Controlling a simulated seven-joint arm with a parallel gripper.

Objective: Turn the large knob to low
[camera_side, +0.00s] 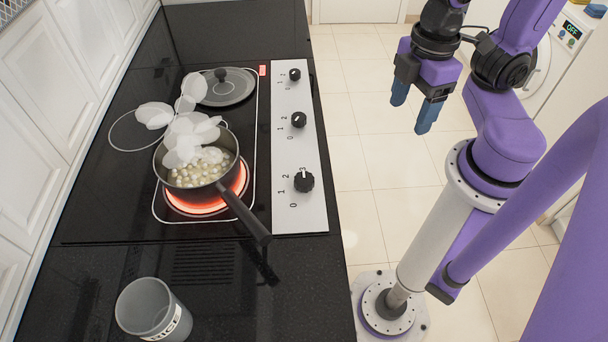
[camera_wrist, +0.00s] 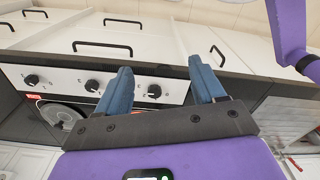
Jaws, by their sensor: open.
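The large knob (camera_side: 304,181) is the black knob nearest the pot's handle on the white control panel (camera_side: 289,130). Its white mark appears to point up the picture, near the 3. The panel also bears 0, 1 and 2 beside this knob. In the wrist view the large knob (camera_wrist: 154,91) shows between my two fingers, some distance beyond them. My gripper (camera_side: 414,104) is open and empty, over the floor to the right of the counter, with its blue fingers pointing down. It also shows in the wrist view (camera_wrist: 160,65).
A pot (camera_side: 203,170) of bubbling contents steams on a glowing red burner (camera_side: 243,180); its handle (camera_side: 245,213) reaches toward the panel. Two smaller knobs (camera_side: 298,119) (camera_side: 294,74), a lid (camera_side: 226,86) and a grey cup (camera_side: 150,310) are nearby. The floor (camera_side: 360,150) beside the counter is clear.

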